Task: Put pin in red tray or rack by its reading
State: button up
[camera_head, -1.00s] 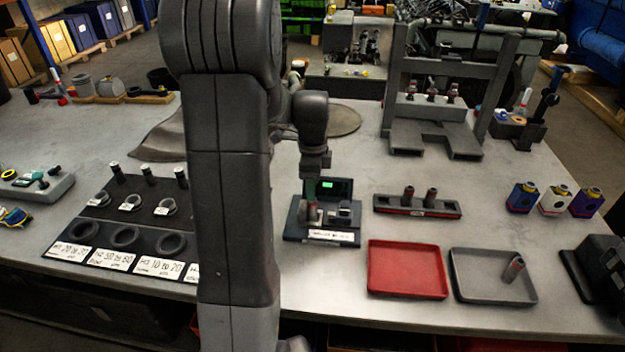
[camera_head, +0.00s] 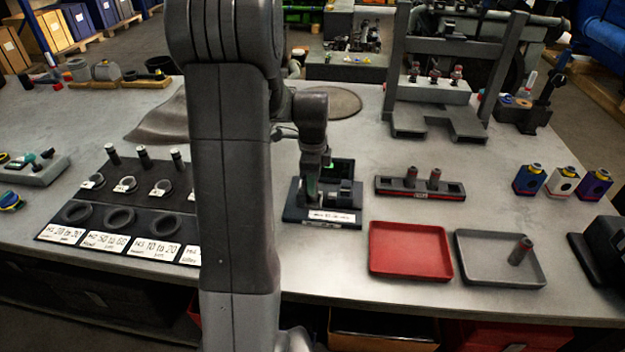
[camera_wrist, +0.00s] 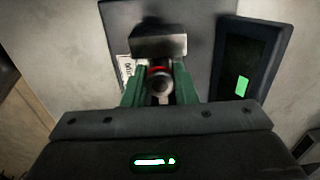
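A dark measuring stand (camera_head: 291,216) with a small screen (camera_head: 344,170) sits mid-bench. The screen shows a green patch; no reading is legible. My gripper (camera_head: 311,190) is down at the stand's left part. In the wrist view its green fingers (camera_wrist: 160,88) flank a grey round pin (camera_wrist: 160,86) with a red band, and look closed on it. A metal block stands just beyond the pin. The empty red tray (camera_head: 410,274) lies right of the stand. A dark rack (camera_head: 450,191) behind it holds two upright pins (camera_head: 411,177) (camera_head: 434,178).
A grey tray (camera_head: 474,274) holding one pin (camera_head: 520,250) is right of the red tray. A labelled board (camera_head: 90,220) with rings lies left, past my arm. A press frame (camera_head: 395,60) stands behind, and several coloured bottles (camera_head: 561,185) stand right. Bench between stand and red tray is clear.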

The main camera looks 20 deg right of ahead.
grip_shut()
jog(key=shift+r+p, duration=2.05)
jog(key=shift+r, duration=0.7)
jog(key=shift+s+f, duration=0.1)
